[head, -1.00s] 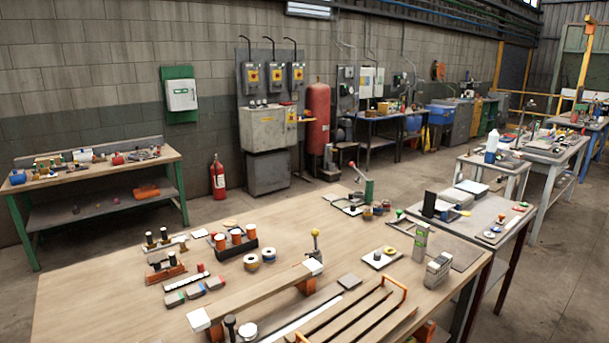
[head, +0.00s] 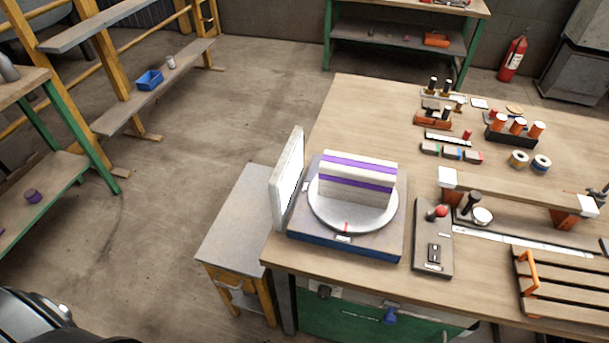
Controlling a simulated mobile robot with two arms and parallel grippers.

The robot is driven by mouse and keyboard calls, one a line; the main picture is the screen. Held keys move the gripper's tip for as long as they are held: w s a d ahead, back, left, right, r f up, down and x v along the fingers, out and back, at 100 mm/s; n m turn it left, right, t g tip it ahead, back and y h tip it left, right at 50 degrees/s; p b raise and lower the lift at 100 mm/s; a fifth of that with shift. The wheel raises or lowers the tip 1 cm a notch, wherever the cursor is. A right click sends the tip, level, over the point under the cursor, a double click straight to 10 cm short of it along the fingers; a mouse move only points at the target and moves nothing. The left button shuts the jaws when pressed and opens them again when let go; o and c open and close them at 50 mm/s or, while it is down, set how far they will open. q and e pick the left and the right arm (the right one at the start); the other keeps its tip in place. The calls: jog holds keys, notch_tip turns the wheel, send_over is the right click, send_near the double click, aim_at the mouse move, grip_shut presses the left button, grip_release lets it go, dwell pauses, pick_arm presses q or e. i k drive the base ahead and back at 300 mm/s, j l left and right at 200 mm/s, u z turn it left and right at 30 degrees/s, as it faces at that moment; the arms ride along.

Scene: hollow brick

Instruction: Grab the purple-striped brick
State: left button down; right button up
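The purple-striped brick (head: 356,179) is a pale block with purple bands along its top and upper side. It sits on a round grey turntable plate (head: 351,216) on a dark square base (head: 385,247) with a blue front edge, at the near left corner of the workbench. A white upright panel (head: 288,178) stands at the left of the base. Any hollows in the brick are not visible from here. Neither gripper is in view.
The wooden workbench (head: 380,115) extends right. A control box with a red-knobbed lever (head: 433,240) stands right of the turntable. A slatted wooden rack (head: 565,290) lies further right. A low grey side table (head: 235,225) stands left of the bench. Open floor (head: 215,130) lies behind it.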

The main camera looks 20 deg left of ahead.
aim_at(357, 179)
jog(key=l+u, duration=0.65)
jog(key=u, duration=0.15)
jog(key=k+l+u, duration=0.1)
jog(key=l+u, duration=0.3)
jog(key=j, duration=0.1)
